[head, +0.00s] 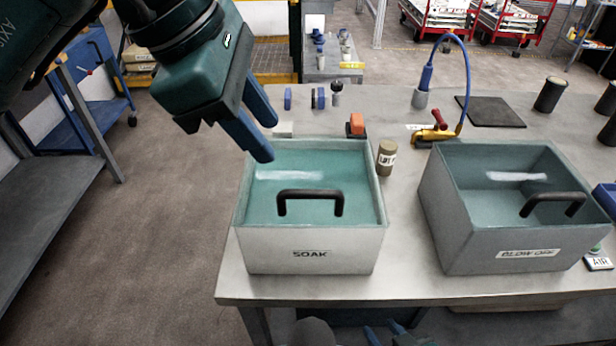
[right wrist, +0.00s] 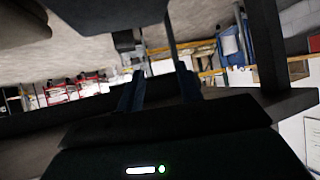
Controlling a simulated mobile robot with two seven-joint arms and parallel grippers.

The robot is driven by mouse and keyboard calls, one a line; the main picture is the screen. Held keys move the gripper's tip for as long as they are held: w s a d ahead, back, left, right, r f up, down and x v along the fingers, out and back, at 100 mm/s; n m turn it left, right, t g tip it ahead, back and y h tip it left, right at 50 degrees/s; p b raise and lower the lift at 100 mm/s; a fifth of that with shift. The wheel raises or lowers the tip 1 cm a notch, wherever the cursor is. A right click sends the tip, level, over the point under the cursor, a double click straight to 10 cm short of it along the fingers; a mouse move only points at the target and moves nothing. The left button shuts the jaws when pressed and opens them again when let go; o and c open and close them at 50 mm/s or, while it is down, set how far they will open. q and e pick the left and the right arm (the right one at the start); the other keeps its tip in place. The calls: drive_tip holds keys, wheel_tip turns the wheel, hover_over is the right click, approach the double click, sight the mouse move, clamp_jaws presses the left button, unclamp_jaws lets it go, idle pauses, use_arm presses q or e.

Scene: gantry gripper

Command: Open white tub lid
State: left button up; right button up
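The white tub (head: 308,250), labelled SOAK, stands at the table's left front corner. A clear greenish lid (head: 345,165) with a black arched handle (head: 310,194) appears to cover it. My left gripper (head: 267,139) is above the tub's back left corner, tilted down to the right. Its two blue fingers are apart and empty, away from the handle. My right gripper (head: 385,333) is low at the bottom edge, in front of the table. In the right wrist view its fingers (right wrist: 160,90) are apart with nothing between them.
A grey tub (head: 480,235) labelled BLOW OFF, with a similar handle, stands to the right. A brown LOT cylinder (head: 387,157) stands between the tubs. Floor is free left of the table (head: 400,286).

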sight(310, 192)
use_arm(q)
drive_tip(key=p+x, duration=0.1)
drive_tip(key=x, duration=1)
drive_tip(key=shift+d+f, duration=0.2)
drive_tip(key=shift+f, duration=0.05)
clamp_jaws()
